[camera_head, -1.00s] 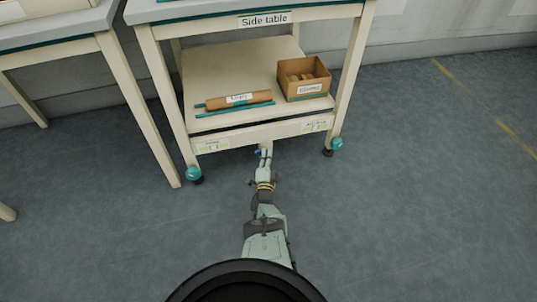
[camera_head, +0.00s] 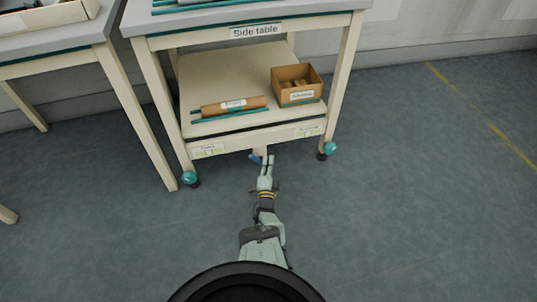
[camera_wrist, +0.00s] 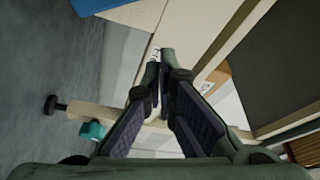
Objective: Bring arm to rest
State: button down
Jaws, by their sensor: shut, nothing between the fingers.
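My gripper (camera_head: 264,160) is shut and empty in the head view, just in front of the lower shelf's front edge. In the wrist view my gripper's two dark-padded fingers (camera_wrist: 164,70) converge at their tips. The side table (camera_head: 255,136) stands ahead, with a labelled lower shelf. My arm reaches forward low over the floor.
On the lower shelf lie a brown labelled roll (camera_head: 234,105) and a cardboard box (camera_head: 298,97) with brown pieces inside. Another table (camera_head: 60,55) stands at the left. The grey floor (camera_head: 420,200) at the right is clear.

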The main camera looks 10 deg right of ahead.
jog(key=p+v, duration=0.1)
jog(key=v, duration=0.5)
jog(key=shift+s+f+p, duration=0.2)
jog(key=shift+p, duration=0.2)
